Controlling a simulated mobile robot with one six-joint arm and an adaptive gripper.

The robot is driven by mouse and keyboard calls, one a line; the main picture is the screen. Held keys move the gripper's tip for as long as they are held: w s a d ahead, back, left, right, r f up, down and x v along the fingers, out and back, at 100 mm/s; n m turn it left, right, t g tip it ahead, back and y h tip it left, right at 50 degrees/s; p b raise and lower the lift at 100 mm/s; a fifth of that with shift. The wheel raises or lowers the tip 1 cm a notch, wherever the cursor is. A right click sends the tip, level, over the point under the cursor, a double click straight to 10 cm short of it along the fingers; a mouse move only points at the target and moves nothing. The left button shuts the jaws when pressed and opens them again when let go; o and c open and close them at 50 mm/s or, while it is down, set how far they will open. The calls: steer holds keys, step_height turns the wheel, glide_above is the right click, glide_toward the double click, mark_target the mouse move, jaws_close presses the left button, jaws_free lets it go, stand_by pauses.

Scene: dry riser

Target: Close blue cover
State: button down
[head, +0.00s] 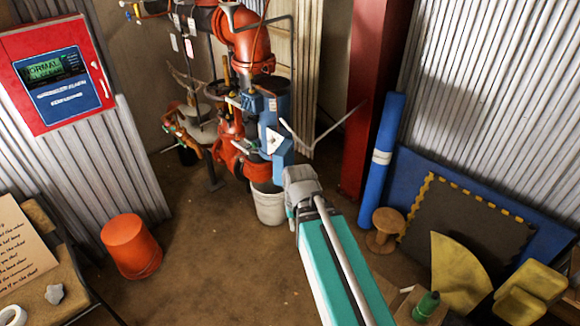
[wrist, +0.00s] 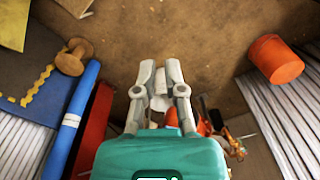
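A blue box-like fitting (head: 268,103) sits on the red pipework in the head view. A blue flap (head: 282,158) hangs low on its right side, just above my arm's grey end; it looks like the blue cover, but its hinge and exact opening are unclear. My gripper (wrist: 160,70) shows in the wrist view with two grey fingers apart and nothing between them. In the head view my wrist is just below and right of the blue flap, and the fingers are hard to make out. I cannot tell whether they touch it.
A white bucket (head: 269,204) stands under the pipework. A red column (head: 370,95), blue roll (head: 383,160) and wooden spool (head: 384,229) stand to the right. A red alarm panel (head: 62,75) hangs at left.

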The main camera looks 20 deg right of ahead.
mark_target(287, 163)
steer(key=w+d+r+m+t+y+p, duration=0.1)
steer(key=w+d+r+m+p, duration=0.3)
steer(key=w+m, duration=0.6)
steer(key=w+d+r+m+t+y+p, duration=0.1)
steer(key=w+d+r+m+y+p, duration=0.1)
steer(key=w+d+r+m+p, duration=0.2)
steer(key=w+d+r+m, duration=0.1)
steer(key=w+d+m, duration=0.2)
steer(key=w+m, duration=0.3)
steer(key=shift+w+r+m+t, duration=0.3)
steer(key=shift+w+m, duration=0.1)
steer(key=shift+m, duration=1.7)
steer(key=shift+f, duration=0.15)
steer(key=shift+w+a+f+b, duration=0.75)
steer(key=shift+a+f+b, duration=0.3)
steer(key=shift+f+b, duration=0.5)
steer(key=shift+w+a+f+b, duration=0.8)
steer(key=shift+a+f+b, duration=0.2)
steer(key=shift+f+b, duration=0.55)
steer(key=shift+w+a+f+b, duration=0.75)
steer(key=shift+a+f+b, duration=0.3)
steer(key=shift+f+b, duration=0.5)
steer(key=shift+d+r, duration=0.1)
